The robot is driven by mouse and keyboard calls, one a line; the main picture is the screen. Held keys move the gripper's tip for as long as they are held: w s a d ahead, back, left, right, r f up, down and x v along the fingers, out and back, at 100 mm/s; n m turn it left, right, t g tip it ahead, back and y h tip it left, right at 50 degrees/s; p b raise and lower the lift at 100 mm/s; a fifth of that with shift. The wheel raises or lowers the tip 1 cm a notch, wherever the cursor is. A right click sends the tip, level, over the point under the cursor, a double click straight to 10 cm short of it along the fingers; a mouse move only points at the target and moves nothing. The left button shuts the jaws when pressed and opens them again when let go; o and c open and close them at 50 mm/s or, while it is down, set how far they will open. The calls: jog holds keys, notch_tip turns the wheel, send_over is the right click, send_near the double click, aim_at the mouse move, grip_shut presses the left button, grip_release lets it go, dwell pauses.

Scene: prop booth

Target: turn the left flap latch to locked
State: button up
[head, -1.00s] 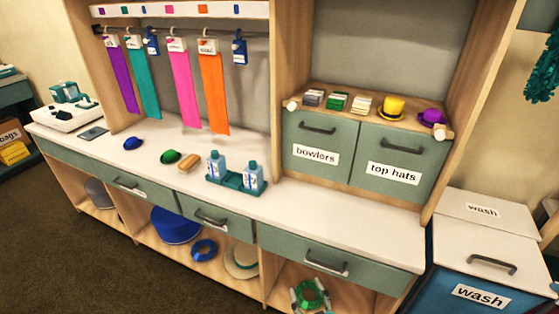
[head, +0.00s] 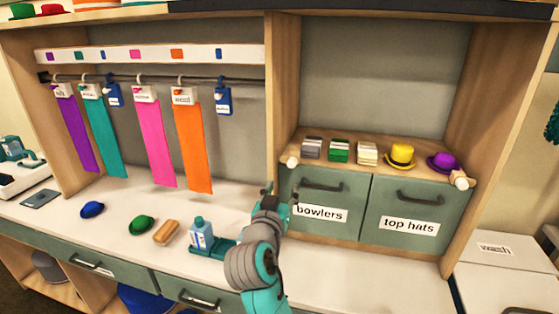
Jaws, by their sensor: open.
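The left flap, labelled "bowlers" (head: 321,213), is closed in the cabinet on the counter. A pale rounded knob (head: 291,161), which looks like the left flap latch, sits at its upper left corner; its setting cannot be told. My gripper (head: 279,192) is open and empty, pointing up, just below and left of that knob in the picture. Whether it touches the cabinet cannot be told. It partly covers the flap's left edge. The right flap, labelled "top hats" (head: 409,224), is closed, with a similar knob (head: 460,179) at its upper right.
Card stacks (head: 339,150), a yellow hat (head: 400,157) and a purple hat (head: 444,162) stand on the cabinet top. Colored ribbons (head: 155,140) hang at left. The counter's right front is clear.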

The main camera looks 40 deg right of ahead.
aim_at(291, 164)
jog(key=x, duration=0.7)
jog(key=r+x, duration=0.1)
jog(key=x, duration=0.3)
jog(key=shift+w+d, duration=0.15)
jog(key=shift+w, duration=0.05)
grip_shut()
